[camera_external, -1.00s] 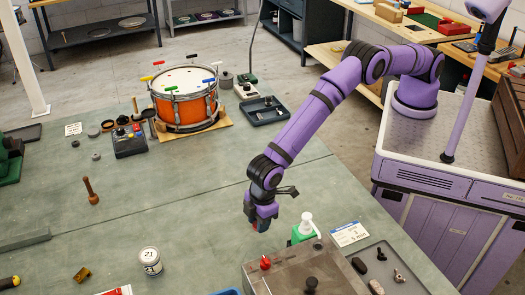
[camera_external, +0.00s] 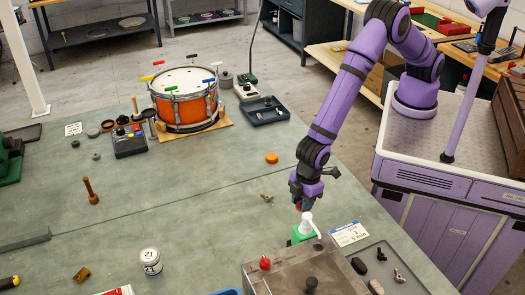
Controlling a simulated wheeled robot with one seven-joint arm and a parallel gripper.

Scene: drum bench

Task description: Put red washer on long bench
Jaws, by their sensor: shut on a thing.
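My gripper (camera_external: 303,203) points down above the right part of the large grey-green bench (camera_external: 215,215), just behind the green pump bottle. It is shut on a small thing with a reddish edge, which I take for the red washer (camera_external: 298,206). The fingers hide most of it, so its shape is not clear. The grey-green top is long and wide; which bench is called the long bench is not marked. A wooden-topped bench (camera_external: 460,58) stands at the back right.
The green pump bottle (camera_external: 303,231) stands close under my gripper, beside a metal box (camera_external: 300,272) with a red knob. An orange disc (camera_external: 271,158) and a small brass piece (camera_external: 267,198) lie nearby. An orange drum (camera_external: 184,105) stands farther back. The bench's middle is clear.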

